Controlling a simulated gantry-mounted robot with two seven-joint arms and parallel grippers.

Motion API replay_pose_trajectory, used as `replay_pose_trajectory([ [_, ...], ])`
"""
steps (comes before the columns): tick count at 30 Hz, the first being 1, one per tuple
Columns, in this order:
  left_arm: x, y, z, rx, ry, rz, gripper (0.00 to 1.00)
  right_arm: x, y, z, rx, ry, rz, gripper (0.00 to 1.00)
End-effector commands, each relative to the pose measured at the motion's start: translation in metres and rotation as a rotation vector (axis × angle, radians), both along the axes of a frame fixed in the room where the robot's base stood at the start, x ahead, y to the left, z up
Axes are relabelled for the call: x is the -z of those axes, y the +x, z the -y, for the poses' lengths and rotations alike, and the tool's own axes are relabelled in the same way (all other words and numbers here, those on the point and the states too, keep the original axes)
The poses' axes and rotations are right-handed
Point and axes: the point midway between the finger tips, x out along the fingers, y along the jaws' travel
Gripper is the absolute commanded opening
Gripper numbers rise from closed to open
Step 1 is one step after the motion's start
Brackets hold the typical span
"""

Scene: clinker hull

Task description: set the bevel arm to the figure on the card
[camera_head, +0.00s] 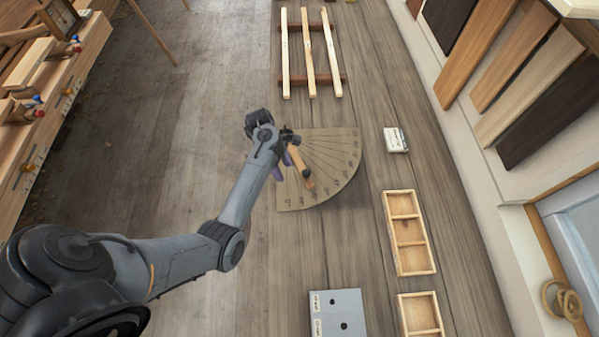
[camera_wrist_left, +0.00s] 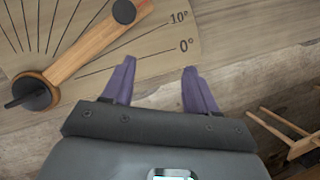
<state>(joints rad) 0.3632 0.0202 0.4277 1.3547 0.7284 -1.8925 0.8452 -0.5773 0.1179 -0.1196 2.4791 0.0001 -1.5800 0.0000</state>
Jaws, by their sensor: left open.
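The bevel arm (camera_head: 299,163) is a wooden bar on a pale quarter-circle board (camera_head: 334,160) with radiating lines and degree marks. In the left wrist view the bar (camera_wrist_left: 88,46) has a black pivot at its lower left and a black knob (camera_wrist_left: 124,11) farther along. It lies past the 10° line, away from 0°; its exact figure cannot be read. My left gripper (camera_wrist_left: 158,68) is open and empty, its purple fingers beside the bar at the 0° side, apart from it. It also shows in the head view (camera_head: 283,165). The small white card (camera_head: 396,139) is right of the board, its writing too small to read.
A slatted wooden frame (camera_head: 309,52) lies behind the board. Divided wooden trays (camera_head: 391,233) stand along the right side, and a grey block (camera_head: 338,312) with dark holes sits in front. Planks (camera_head: 478,55) lean at far right. The bench between board and grey block is clear.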

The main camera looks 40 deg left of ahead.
Motion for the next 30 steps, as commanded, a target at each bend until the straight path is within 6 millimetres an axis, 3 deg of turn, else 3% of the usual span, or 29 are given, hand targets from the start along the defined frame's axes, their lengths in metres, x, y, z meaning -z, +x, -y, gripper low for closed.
replay_pose_trajectory([
  [1,-0.012,0.019,0.0,-0.005,-0.005,0.042,0.58,0.006,0.0,0.0,0.0,0.001,0.0,0.43],
  [3,-0.026,0.034,0.0,-0.006,-0.007,0.077,0.58,0.008,-0.001,0.0,0.0,0.001,-0.001,0.43],
  [9,-0.039,0.053,0.003,-0.003,-0.006,0.119,0.58,0.011,-0.001,-0.001,-0.001,0.001,-0.003,0.43],
  [30,0.048,0.066,0.037,-0.001,-0.006,0.119,0.58,0.021,-0.001,0.001,-0.004,-0.004,-0.003,0.43],
])
